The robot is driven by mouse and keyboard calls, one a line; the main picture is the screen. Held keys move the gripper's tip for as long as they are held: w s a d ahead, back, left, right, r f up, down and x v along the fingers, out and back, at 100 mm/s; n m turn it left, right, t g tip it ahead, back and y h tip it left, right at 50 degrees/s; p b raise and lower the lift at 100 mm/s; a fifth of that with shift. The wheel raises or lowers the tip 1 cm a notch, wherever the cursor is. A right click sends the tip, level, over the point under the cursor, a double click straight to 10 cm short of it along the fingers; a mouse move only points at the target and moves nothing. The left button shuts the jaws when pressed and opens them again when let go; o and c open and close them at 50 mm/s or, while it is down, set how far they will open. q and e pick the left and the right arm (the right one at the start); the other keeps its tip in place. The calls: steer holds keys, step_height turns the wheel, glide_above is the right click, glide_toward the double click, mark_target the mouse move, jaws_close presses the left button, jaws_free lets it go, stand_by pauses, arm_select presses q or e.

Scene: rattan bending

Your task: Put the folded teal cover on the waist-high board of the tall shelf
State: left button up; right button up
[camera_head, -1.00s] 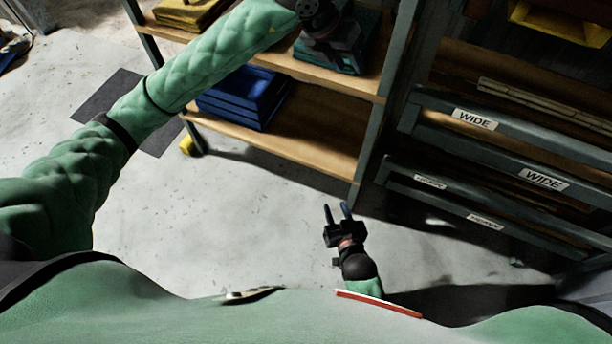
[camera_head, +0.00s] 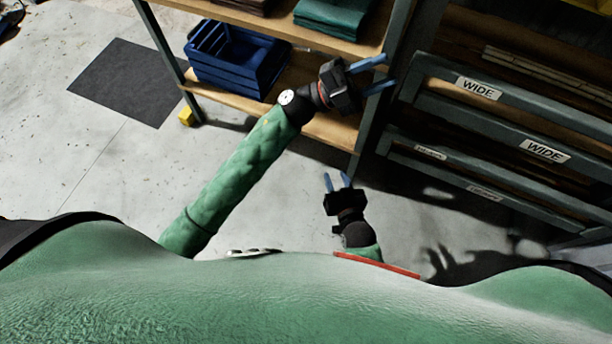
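The folded teal cover (camera_head: 331,16) lies flat on the upper board in view of the tall shelf (camera_head: 285,30), near the right upright. Its top is cut off by the picture's edge. My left gripper (camera_head: 387,71) is open and empty, in front of the shelf's right upright and below the cover, clear of it. My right gripper (camera_head: 337,178) hangs low over the floor with its fingers apart and nothing between them. It is clear of the shelf.
A blue crate (camera_head: 232,60) stands on the shelf's lower board. To the right is a dark rack (camera_head: 470,120) with rails labelled WIDE. A dark mat (camera_head: 130,82) lies on the floor at left. The floor below the shelf is clear.

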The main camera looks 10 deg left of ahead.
arm_select(q)
steer(key=w+a+f+n+t+y, duration=0.1)
steer(key=a+f+n+t+y, duration=0.3)
steer(key=f+n+t+y, duration=0.45)
steer(key=w+a+f+n+t+y, duration=0.1)
steer(key=a+f+n+t+y, duration=0.4)
steer(key=n, duration=0.6)
steer(key=s+a+f+n+g+y, duration=0.1)
steer(key=s+f+n, duration=0.3)
steer(key=f, duration=0.7)
steer(key=s+a+f+n+g+y, duration=0.2)
steer(key=s+f, duration=0.4)
steer(key=f, duration=0.5)
steer(key=shift+s+a+n+y, duration=0.15)
steer(key=shift+a+n+y, duration=0.5)
steer(key=shift+n+y, duration=0.4)
